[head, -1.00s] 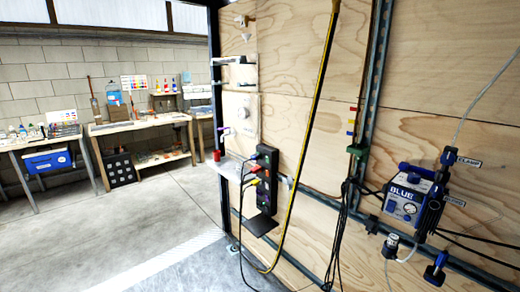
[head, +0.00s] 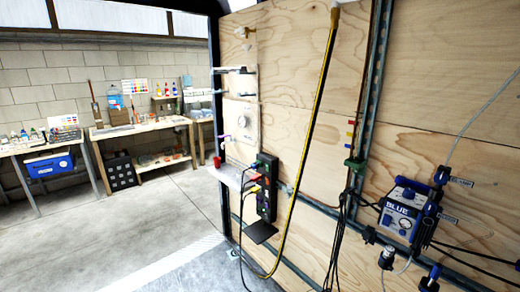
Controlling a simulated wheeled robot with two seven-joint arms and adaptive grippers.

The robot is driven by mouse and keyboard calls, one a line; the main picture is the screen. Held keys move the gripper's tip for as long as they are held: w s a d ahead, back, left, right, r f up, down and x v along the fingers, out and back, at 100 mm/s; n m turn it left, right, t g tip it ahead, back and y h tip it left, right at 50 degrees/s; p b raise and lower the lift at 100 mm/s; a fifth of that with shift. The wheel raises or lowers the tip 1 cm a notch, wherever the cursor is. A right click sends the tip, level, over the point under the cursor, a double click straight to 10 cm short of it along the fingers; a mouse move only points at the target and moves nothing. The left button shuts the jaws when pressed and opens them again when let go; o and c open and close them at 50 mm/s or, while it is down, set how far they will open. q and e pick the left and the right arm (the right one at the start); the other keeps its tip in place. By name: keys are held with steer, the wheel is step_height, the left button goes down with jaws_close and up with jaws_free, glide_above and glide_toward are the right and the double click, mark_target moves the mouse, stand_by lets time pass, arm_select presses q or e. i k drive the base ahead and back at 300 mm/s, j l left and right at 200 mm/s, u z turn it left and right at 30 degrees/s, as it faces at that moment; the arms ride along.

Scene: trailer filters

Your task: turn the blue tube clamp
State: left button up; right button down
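A blue and white box marked "BLUE" (head: 399,220) is mounted on the plywood wall at the right. A thin clear tube (head: 478,115) runs down to its upper right side. A dark blue clamp-like fitting (head: 441,176) sits on that tube, beside a small dark label (head: 462,183) too blurred to read now. Another blue fitting (head: 431,279) is at the bottom edge, partly cut off. I cannot tell for certain which fitting is the tube clamp. Neither of my grippers shows.
A black power strip (head: 266,187) with plugged cables and a hanging yellow hose (head: 312,130) are on the plywood wall. Black cables hang left of the blue box. Workbenches (head: 140,130) stand at the far left. The concrete floor (head: 150,220) between is clear.

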mark_target(440, 178)
steer(key=k+l+z, duration=0.1)
steer(key=z, duration=1.15)
